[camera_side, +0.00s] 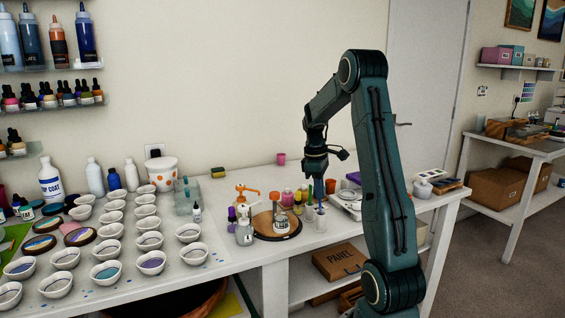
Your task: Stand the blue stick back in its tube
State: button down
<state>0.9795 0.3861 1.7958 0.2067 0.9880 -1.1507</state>
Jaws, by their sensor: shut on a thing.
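A small clear tube (321,224) stands on the bench below the stick. I cannot tell whether the stick's lower end is inside the tube or just above or behind it. A green-topped stick (309,213) stands close to its left. The fingertips are too small and dark to show in detail.
A round wooden board (263,230) with a small bottle lies left of the gripper. Several white cups (188,233) fill the left bench. A white scale (346,203) sits to the right, behind my arm.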

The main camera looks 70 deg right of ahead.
jog(key=shift+f, duration=1.8)
jog(key=c, duration=1.4)
grip_release()
jog(key=shift+c, duration=0.2)
jog(key=shift+r, duration=0.1)
